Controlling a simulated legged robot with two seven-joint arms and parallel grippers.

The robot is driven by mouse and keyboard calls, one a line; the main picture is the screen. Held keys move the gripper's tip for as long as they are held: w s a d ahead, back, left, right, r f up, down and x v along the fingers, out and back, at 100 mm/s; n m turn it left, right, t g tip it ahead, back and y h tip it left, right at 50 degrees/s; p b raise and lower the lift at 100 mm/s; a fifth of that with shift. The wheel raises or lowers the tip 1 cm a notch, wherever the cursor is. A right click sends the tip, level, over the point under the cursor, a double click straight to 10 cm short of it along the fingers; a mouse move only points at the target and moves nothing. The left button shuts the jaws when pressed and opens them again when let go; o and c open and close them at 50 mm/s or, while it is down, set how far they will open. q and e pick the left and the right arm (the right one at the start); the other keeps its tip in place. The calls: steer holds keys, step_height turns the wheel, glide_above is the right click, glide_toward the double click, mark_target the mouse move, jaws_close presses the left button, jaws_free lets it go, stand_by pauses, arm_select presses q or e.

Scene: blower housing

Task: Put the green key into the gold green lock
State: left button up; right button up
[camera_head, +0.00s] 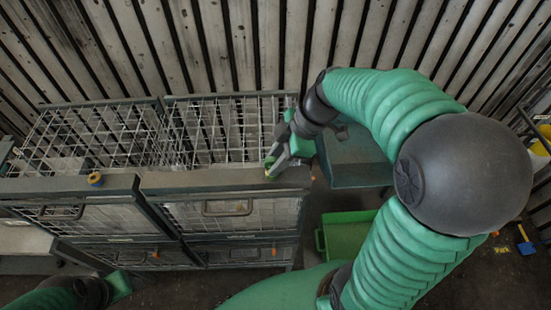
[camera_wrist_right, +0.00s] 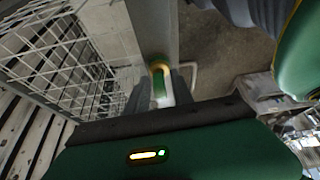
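My right gripper (camera_head: 271,170) is over the right end of the cage's top ledge. In the right wrist view its two dark fingers (camera_wrist_right: 160,96) stand on either side of a green piece, which I take for the green key (camera_wrist_right: 160,90), and appear shut on it. A gold ring with green, which I take for the gold green lock (camera_wrist_right: 158,61), is right at the key's far end; it also shows small beside the fingertips in the head view (camera_head: 269,162). I cannot tell how far the key is inside it. My left gripper (camera_head: 120,286) is low at left; its fingers are unclear.
A gold and blue lock (camera_head: 95,179) stands on the ledge (camera_head: 200,180) farther left. Wire mesh cages (camera_head: 225,130) with handles fill the left. A bright green bin (camera_head: 347,235) and a dark teal box (camera_head: 355,165) stand right of them.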

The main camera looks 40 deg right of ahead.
steer(key=shift+o, duration=1.1)
